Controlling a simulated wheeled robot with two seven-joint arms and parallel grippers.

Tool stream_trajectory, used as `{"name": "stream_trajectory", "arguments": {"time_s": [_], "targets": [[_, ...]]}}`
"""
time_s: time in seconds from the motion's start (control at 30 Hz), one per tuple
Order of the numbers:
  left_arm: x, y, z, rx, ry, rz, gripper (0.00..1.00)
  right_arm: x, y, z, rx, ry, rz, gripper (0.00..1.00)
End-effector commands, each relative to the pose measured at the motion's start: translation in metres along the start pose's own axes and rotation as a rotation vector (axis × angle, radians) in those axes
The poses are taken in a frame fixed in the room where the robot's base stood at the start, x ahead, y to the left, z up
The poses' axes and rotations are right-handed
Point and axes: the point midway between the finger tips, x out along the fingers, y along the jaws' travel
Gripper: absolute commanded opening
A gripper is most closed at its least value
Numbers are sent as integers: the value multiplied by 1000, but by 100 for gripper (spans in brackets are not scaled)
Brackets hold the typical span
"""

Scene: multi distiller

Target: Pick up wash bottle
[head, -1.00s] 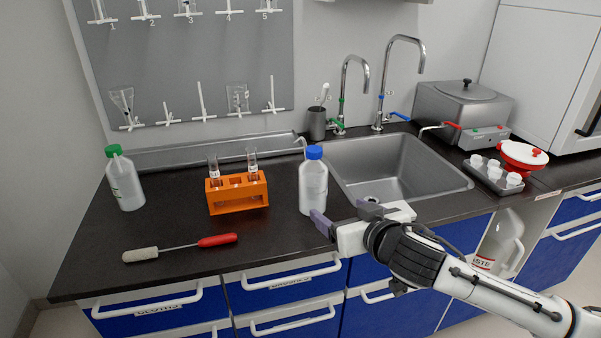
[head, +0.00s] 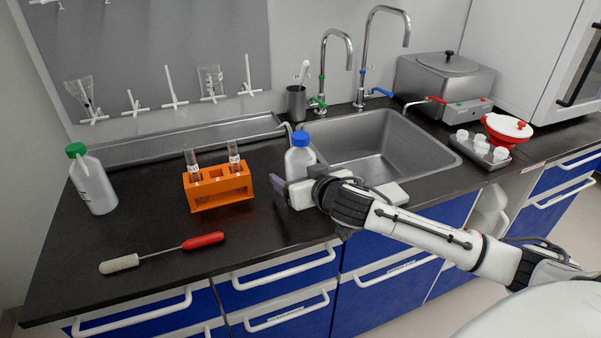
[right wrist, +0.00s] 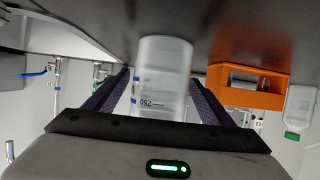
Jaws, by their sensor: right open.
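The wash bottle (head: 298,160), translucent white with a blue cap and a thin bent spout, stands upright on the dark counter just left of the sink. In the right wrist view the bottle body (right wrist: 163,70) is between the two dark fingers of the right gripper (right wrist: 160,85), which are open. A gap shows beside the bottle; whether either finger touches it I cannot tell. My left gripper is not in view.
An orange rack (head: 218,188) with test tubes stands close left of the wash bottle. A green-capped bottle (head: 95,187) is at the far left, and a red-handled brush (head: 165,251) lies in front. The sink (head: 385,150) with two taps is to the right.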

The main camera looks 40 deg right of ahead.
Motion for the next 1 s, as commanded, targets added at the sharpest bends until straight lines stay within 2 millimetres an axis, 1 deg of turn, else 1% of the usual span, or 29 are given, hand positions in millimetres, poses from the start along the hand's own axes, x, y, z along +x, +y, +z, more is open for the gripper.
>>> {"name": "stream_trajectory", "arguments": {"time_s": [0.03, 0.13, 0.4, 0.47, 0.6, 0.9, 1.0], "targets": [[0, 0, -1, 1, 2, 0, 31, 7, 0, -1, 2, 1, 2, 76], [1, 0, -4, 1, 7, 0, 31, 16, 0, -1, 1, 1, 1, 76], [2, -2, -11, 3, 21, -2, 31, 18, 0, 0, 0, 0, 0, 76], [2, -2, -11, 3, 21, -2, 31, 18, 0, 0, 0, 0, 0, 66], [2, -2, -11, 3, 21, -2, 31, 18, 0, 0, 0, 0, 0, 42], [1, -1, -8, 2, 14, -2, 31, 18, 0, -3, 0, 5, 0, 42], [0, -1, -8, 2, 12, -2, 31, 15, 0, -11, 0, 7, 0, 42]]}}
